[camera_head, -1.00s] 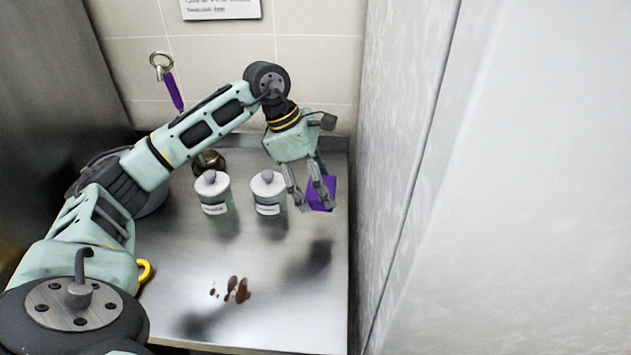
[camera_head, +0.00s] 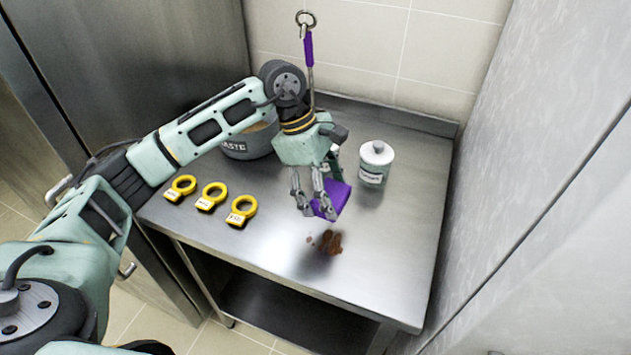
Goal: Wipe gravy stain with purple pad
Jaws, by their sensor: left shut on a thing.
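The brown gravy stain (camera_head: 328,242) is a smeared patch with small spots on the steel counter, near its front edge. My left gripper (camera_head: 314,211) is shut on the purple pad (camera_head: 336,198). It holds the pad just above and behind the stain. The pad is tilted, and a gap to the counter seems to show, though I cannot tell its height. The fingers partly cover the pad's left side. My right gripper is not in view.
A white-lidded canister (camera_head: 375,165) stands right of the gripper; another is mostly hidden behind it. A grey pot (camera_head: 248,146) stands behind my arm. Several yellow rings with tags (camera_head: 212,196) lie front left. A purple-handled utensil (camera_head: 309,48) hangs at the wall. The counter's right side (camera_head: 400,240) is clear.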

